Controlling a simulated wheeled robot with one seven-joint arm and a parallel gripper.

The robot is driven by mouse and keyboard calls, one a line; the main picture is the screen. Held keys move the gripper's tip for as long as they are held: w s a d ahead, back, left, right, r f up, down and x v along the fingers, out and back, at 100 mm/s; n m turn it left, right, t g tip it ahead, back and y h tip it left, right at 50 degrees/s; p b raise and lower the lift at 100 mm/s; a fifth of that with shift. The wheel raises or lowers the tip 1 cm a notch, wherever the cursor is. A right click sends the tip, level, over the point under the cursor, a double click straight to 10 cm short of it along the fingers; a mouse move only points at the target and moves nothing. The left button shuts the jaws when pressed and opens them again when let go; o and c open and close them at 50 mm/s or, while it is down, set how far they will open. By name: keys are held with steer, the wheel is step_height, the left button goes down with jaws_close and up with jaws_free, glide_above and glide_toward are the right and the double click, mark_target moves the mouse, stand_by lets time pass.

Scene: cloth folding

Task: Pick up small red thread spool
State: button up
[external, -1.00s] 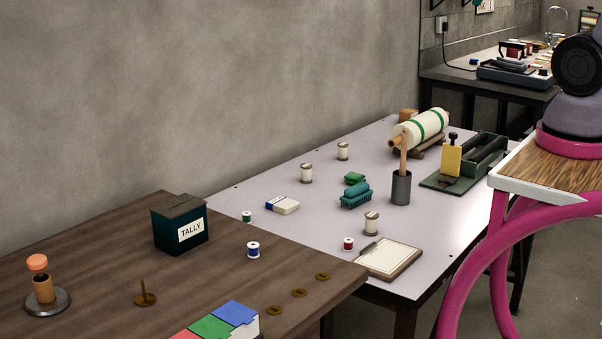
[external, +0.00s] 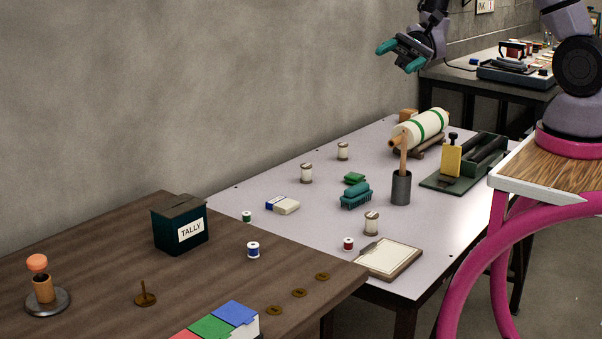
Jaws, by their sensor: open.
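The small red thread spool (external: 348,244) stands upright on the pale table (external: 290,235), just left of the clipboard. It has white ends and red thread. My gripper (external: 396,55) is in the upper part of the external view, high above the far part of the pale table. Its two teal fingers are spread apart with nothing between them. It is well away from the red spool and not touching anything.
A clipboard (external: 389,259) lies right of the red spool, and a cream spool (external: 371,223) stands behind it. A blue spool (external: 253,250) is on the brown table (external: 90,245).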

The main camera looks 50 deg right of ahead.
steer(key=w+a+f+m+t+y, duration=0.2)
steer(key=w+f+m+t, duration=0.4)
steer(key=f+m+t, duration=0.15)
steer(key=m+t+h, duration=0.9)
steer(key=m+h, duration=0.4)
steer(key=h, duration=0.1)
glide_toward(352, 240)
steer(key=shift+w+r, duration=0.1)
steer(key=shift+w, duration=0.1)
steer(key=shift+g, duration=0.25)
steer(key=x, duration=1)
steer(key=shift+w, duration=0.25)
jaws_close()
